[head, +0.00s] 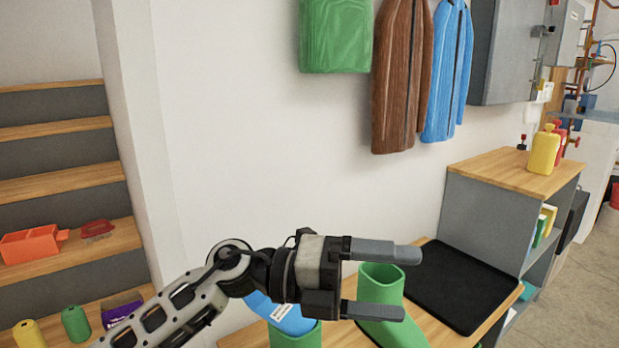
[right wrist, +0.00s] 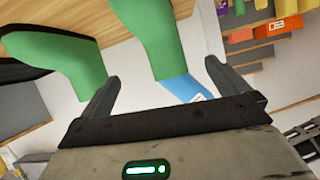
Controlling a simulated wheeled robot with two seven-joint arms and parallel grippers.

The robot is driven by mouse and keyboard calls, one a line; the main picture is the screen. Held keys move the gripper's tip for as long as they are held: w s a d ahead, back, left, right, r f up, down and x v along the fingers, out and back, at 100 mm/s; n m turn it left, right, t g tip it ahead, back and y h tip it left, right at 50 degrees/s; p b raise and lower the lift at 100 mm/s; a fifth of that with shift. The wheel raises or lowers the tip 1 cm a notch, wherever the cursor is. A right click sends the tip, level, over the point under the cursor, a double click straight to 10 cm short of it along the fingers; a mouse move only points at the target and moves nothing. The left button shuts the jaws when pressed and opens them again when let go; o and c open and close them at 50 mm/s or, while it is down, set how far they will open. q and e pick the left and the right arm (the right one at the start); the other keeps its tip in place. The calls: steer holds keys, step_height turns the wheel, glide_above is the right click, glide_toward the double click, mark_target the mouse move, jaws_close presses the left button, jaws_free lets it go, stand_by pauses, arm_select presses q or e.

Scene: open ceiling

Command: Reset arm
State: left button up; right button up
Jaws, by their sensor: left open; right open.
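My left gripper (head: 406,284) reaches in from the left in the head view. Its two fingers are spread apart and nothing is between them. It is above or in front of a wooden bench (head: 245,343) with a pair of green boots (head: 380,285); the second boot (head: 300,338) is partly cut off by the frame edge. My right gripper (right wrist: 161,72) shows only in the right wrist view, with its fingers apart and empty. Two green boots (right wrist: 62,65) show beyond its fingers, in a tilted view. I cannot tell how far they are.
A blue item with a white label (head: 283,315) lies behind the left gripper. A black tray (head: 460,288) is on the bench. A grey shelf unit (head: 480,215) with a yellow bottle (head: 543,150) stands right. Jackets (head: 398,80) hang on the wall.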

arm_select(q)
steer(key=w+a+f+n+t+y+p, duration=0.25)
steer(key=a+n+t, duration=0.35)
steer(key=n+t, duration=0.6)
steer(key=w+a+f+n+t+y+p, duration=0.1)
steer(key=a+n+t+y+p, duration=0.2)
steer(key=a+n+t, duration=0.9)
steer(key=s+a+f+n+g+y+p, duration=0.2)
steer(key=s+f+n+g+y, duration=0.2)
steer(key=s+f+n, duration=0.3)
steer(key=s+a+f+n+g+y+p, duration=0.2)
steer(key=s+f+n+g+y, duration=0.3)
steer(key=s+f+n, duration=0.3)
step_height(320, 180, down, 3)
steer(key=shift+a+r+g, duration=0.1)
steer(key=shift+a+g, duration=0.2)
steer(key=shift+g, duration=0.3)
arm_select(e)
steer(key=s+d+r+m+h, duration=0.1)
steer(key=s+d+r, duration=0.1)
steer(key=s, duration=0.4)
steer(key=s+d+r+m+h, duration=0.2)
steer(key=s+d+r, duration=0.1)
steer(key=s, duration=0.4)
steer(key=shift+d+r, duration=0.15)
steer(key=shift+d, duration=0.05)
steer(key=shift+w, duration=0.1)
